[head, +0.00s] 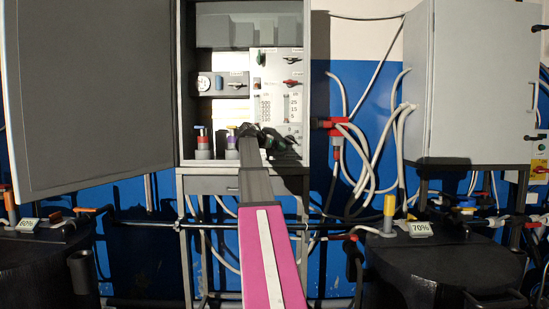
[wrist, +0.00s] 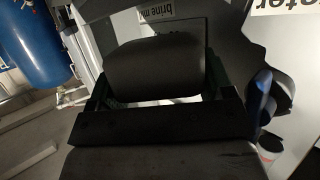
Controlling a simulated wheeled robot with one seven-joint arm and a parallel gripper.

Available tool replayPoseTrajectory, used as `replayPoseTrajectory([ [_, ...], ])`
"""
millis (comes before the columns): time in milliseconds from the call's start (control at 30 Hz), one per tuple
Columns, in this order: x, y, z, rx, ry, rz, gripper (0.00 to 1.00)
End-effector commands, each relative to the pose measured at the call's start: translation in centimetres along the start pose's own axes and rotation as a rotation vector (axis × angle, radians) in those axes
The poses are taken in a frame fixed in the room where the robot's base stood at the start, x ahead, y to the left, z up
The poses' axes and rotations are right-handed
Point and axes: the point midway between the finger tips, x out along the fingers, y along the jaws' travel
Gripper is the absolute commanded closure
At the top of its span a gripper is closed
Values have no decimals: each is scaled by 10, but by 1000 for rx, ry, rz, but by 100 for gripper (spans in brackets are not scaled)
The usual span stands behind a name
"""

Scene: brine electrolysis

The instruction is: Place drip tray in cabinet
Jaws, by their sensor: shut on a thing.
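The cabinet (head: 181,80) stands open at the upper middle of the head view, its large grey door (head: 90,95) swung out to the left. My arm reaches up to it, and my gripper (head: 272,141) is at the lower right of its interior. In the wrist view my gripper (wrist: 157,95) is shut on a dark, rounded thing (wrist: 155,70) between its fingers. I cannot tell from its visible part whether this is the drip tray; my gripper hides much of it. No other drip tray can be made out.
Bottles with red (head: 203,142) and purple (head: 231,140) parts stand on the cabinet floor, left of my gripper. A panel with switches (head: 277,95) is behind. Cables and a red connector (head: 335,124) hang to the right. A closed grey box (head: 465,80) is farther right.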

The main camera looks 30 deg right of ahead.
Motion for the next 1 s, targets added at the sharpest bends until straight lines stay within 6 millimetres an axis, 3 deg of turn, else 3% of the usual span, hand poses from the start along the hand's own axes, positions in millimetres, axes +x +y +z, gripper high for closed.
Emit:
replayPoseTrajectory([
  [167, 3, 0, 9, -1, 1, 0, 53],
  [400, 15, 1, 37, -1, 0, 0, 53],
  [767, 16, 0, 40, 0, 0, 0, 53],
  [800, 16, 0, 40, 0, 0, 0, 16],
  [1000, 16, 0, 40, 0, 0, 0, 15],
])
